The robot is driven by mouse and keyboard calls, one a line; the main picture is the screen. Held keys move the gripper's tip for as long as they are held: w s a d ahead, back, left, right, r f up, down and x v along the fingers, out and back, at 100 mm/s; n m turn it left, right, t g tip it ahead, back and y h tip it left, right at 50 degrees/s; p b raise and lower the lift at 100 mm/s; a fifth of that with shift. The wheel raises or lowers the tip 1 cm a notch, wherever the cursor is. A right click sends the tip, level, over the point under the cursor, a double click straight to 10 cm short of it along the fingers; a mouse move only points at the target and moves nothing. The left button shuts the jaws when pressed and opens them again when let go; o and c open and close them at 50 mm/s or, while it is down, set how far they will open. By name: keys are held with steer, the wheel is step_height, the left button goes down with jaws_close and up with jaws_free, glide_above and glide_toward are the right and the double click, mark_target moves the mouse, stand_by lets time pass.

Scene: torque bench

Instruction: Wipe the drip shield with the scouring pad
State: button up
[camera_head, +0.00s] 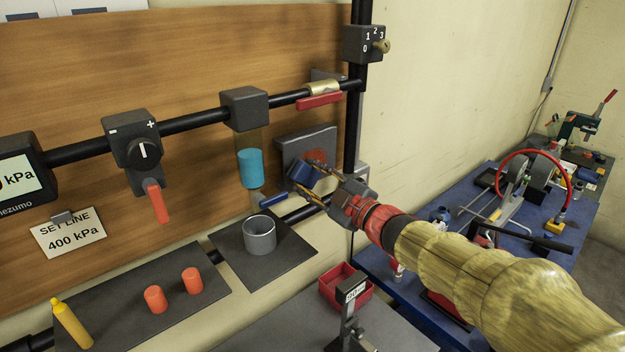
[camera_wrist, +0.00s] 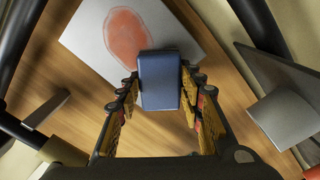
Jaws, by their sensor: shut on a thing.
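The drip shield (camera_head: 291,152) is a grey plate on the wooden board, with a reddish stain (camera_head: 316,156) on it. In the wrist view the shield (camera_wrist: 92,25) fills the upper middle, and the stain (camera_wrist: 126,38) is a large oval. The scouring pad is a dark blue block (camera_head: 301,171); it also shows in the wrist view (camera_wrist: 160,82). My gripper (camera_head: 308,184) is shut on the pad, with a finger on each side. The pad is in front of the shield, over the stain's lower edge in the wrist view. I cannot tell whether they touch.
A black pipe with a gauge (camera_head: 20,173), a red-handled regulator (camera_head: 140,150) and a blue-filled bowl (camera_head: 250,168) crosses the board. Below are a grey cup (camera_head: 259,235), two orange plugs (camera_head: 155,299), a yellow bottle (camera_head: 72,323) and a red tray (camera_head: 340,284).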

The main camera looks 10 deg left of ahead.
mark_target(327, 155)
steer(key=shift+x, duration=0.95)
stand_by(0.8)
steer(key=shift+w+d, duration=0.1)
steer(key=shift+w+d+r+p, duration=0.1)
steer(key=shift+w+d+p, duration=0.45)
steer(key=shift+w+d, duration=0.9)
steer(key=shift+w+d+p, duration=0.45)
steer(key=shift+w+d, duration=0.5)
steer(key=shift+w, duration=0.35)
steer(key=shift+w+d+p, duration=0.4)
steer(key=shift+w+d, duration=0.6)
steer(key=shift+w, duration=0.3)
steer(key=shift+s, duration=0.1)
